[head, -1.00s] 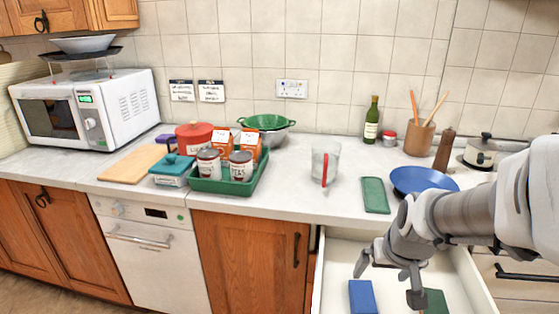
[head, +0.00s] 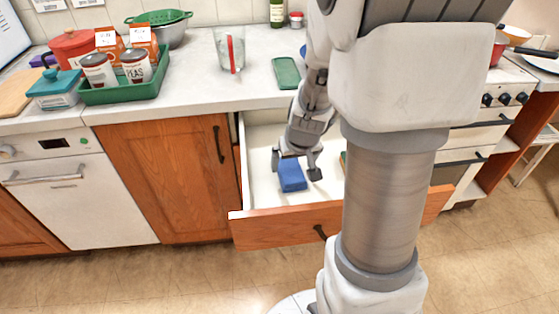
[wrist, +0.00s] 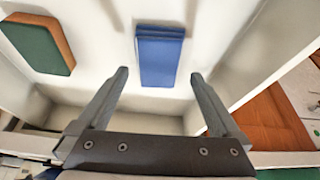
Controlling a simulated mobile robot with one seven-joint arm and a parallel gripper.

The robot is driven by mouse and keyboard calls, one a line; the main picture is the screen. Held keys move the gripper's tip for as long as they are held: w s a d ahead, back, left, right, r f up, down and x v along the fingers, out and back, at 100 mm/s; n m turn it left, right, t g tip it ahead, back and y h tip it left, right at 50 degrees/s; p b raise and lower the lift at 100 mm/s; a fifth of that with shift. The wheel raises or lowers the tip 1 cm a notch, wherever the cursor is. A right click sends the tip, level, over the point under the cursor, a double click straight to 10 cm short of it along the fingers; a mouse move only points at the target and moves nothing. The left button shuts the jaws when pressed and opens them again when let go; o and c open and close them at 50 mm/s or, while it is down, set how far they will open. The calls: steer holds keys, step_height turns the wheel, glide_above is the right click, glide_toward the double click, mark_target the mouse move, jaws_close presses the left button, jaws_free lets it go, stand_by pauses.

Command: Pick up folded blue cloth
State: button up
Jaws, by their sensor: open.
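The folded blue cloth (head: 292,175) lies flat on the white floor of an open drawer (head: 262,183). In the wrist view the cloth (wrist: 160,56) is a blue rectangle ahead of the fingertips, between their lines and apart from them. My gripper (head: 296,170) is over the drawer, close to the cloth in the head view. In the wrist view my gripper (wrist: 157,76) is open with nothing between its fingers.
A green and orange-brown block (wrist: 40,45) lies in the drawer, left of the cloth in the wrist view. Drawer walls enclose this space. On the counter are a green tray (head: 120,92), a clear jug (head: 230,50) and a green flat item (head: 286,73).

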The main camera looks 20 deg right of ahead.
mark_target(291, 170)
steer(key=b+x, duration=0.1)
steer(key=x, duration=0.1)
steer(key=b+x, duration=0.1)
steer(key=x, duration=0.2)
steer(key=shift+w+d, duration=0.15)
steer(key=shift+d, duration=0.1)
steer(key=c, duration=1.1)
steer(key=shift+r, duration=0.1)
step_height(291, 170, up, 4)
steer(key=shift+f+p, duration=0.1)
steer(key=shift+p, duration=0.9)
steer(key=s+d+r, duration=0.2)
steer(key=s, duration=0.1)
steer(key=s+d+r, duration=0.2)
steer(key=d, duration=0.1)
steer(key=s+d+r, duration=0.2)
steer(key=s+r, duration=0.1)
steer(key=shift+s+d, duration=0.35)
steer(key=shift+s, duration=0.05)
